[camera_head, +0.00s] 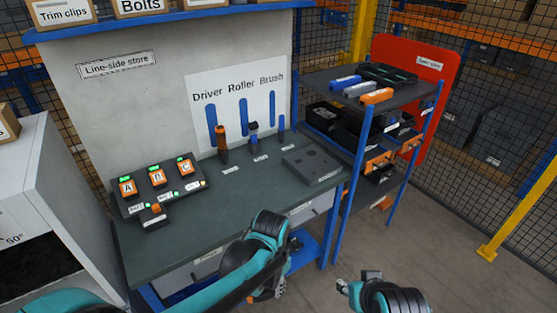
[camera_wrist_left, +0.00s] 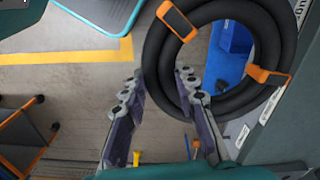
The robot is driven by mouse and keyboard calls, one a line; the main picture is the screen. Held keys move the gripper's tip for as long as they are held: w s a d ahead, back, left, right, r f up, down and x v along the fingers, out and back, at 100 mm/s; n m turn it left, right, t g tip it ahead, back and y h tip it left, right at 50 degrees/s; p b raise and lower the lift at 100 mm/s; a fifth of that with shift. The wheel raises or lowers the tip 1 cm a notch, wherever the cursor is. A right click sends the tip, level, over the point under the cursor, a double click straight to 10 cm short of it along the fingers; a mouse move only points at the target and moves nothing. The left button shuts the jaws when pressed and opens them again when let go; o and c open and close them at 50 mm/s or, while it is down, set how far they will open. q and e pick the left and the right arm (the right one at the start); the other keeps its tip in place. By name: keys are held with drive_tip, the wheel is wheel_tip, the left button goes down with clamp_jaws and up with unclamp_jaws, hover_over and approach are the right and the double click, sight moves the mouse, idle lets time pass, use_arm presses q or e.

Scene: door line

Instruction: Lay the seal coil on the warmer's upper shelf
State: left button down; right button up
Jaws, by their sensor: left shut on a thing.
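The seal coil (camera_wrist_left: 268,30) is a thick black ring with orange clips, seen in the left wrist view. My left gripper (camera_wrist_left: 160,82) is shut on the near left side of the ring, with one finger on each side of the hose. In the head view my left wrist is low in front of the bench, and my arm hides most of the gripper and the coil. The warmer (camera_head: 22,185) is the white cabinet at the left edge, marked 50°, with a dark opening; its shelves cannot be made out. My right gripper (camera_head: 346,287) is over the floor, its jaws unclear.
The bench (camera_head: 215,205) holds orange units in a dark holder (camera_head: 160,188), upright tools and a grey plate (camera_head: 312,166). A blue-framed rack (camera_head: 365,150) with bins stands to the right. The floor (camera_head: 430,245) at lower right is clear.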

use_arm(q)
drive_tip(key=w+a+f+n+b, duration=0.1)
drive_tip(key=w+a+f+n, duration=0.2)
drive_tip(key=a, duration=0.5)
drive_tip(key=w+a+f+n+b, duration=0.2)
drive_tip(key=a+f+n, duration=0.3)
drive_tip(key=a, duration=0.3)
drive_tip(key=shift+w+f+n, duration=0.3)
drive_tip(key=shift+w+n, duration=0.1)
idle(0.3)
